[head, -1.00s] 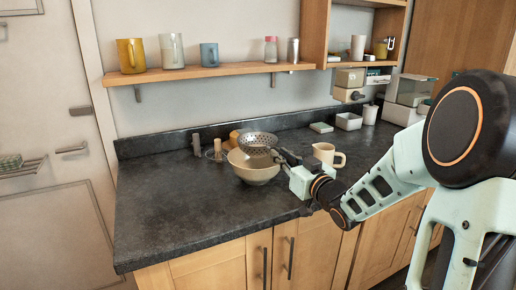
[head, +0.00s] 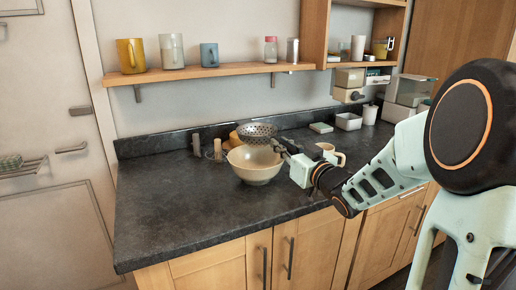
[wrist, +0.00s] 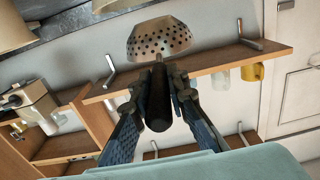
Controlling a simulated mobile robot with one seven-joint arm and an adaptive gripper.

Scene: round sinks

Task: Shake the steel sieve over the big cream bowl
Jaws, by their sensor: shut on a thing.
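The steel sieve (head: 257,133), a perforated metal bowl with a dark handle, is held in the air above the big cream bowl (head: 256,172). The cream bowl stands upright on the dark counter; the head view shows part of its inside, and whether it holds anything is unclear. My gripper (head: 281,149) comes in from the right and is shut on the sieve's handle. In the wrist view the fingers (wrist: 158,95) clasp the dark handle, with the sieve (wrist: 158,38) beyond. A cream rim, likely the bowl (wrist: 15,30), shows at the wrist view's upper left corner.
A cream mug (head: 328,152) stands right of my gripper, partly hidden by it. Left of the bowl are a grey cylinder (head: 196,144) and a pale upright piece (head: 218,147). An orange-tan thing (head: 235,139) is behind. The counter's left front (head: 165,210) is clear.

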